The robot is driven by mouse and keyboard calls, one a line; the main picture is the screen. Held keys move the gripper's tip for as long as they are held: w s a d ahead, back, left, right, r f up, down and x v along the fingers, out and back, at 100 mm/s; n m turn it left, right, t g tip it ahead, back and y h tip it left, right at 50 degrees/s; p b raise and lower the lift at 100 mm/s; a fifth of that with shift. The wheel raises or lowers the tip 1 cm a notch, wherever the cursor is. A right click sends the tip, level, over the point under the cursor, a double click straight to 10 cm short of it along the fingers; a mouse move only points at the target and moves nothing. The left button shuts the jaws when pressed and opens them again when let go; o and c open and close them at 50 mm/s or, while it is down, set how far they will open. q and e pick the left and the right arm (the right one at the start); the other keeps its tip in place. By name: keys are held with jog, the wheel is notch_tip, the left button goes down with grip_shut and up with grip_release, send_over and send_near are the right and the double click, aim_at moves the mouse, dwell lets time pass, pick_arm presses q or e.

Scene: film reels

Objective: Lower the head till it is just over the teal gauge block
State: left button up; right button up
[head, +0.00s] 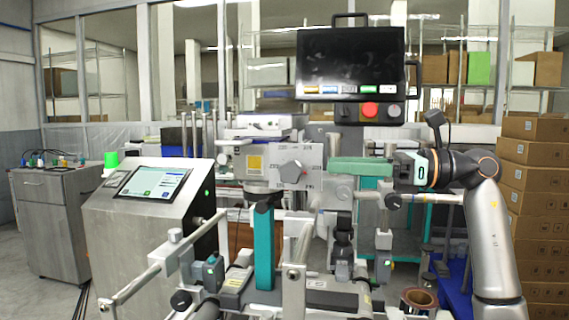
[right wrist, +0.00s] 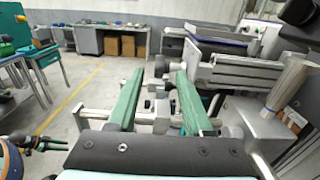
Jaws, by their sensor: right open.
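The teal gauge block (head: 264,248) stands upright in the middle of the machine in the head view. The grey metal head (head: 255,163), with a yellow label, is directly above it. A dark part sits between the head's underside and the block's top, and I cannot tell whether there is a gap. My left gripper is not seen.
A black monitor box (head: 350,62) with a red button hangs above my right gripper. A console with a screen (head: 153,184) stands at the left. Rails and rollers fill the front. Stacked cartons (head: 535,185) are at the right. The wrist view shows open floor (right wrist: 85,85).

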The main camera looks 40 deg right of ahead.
aim_at(289, 165)
jog(key=p+x, duration=0.2)
jog(key=x, duration=0.7)
jog(key=shift+w, duration=0.15)
jog(key=shift+c, duration=0.4)
jog(key=shift+a+f, duration=0.1)
jog(key=shift+f, duration=0.05)
grip_shut()
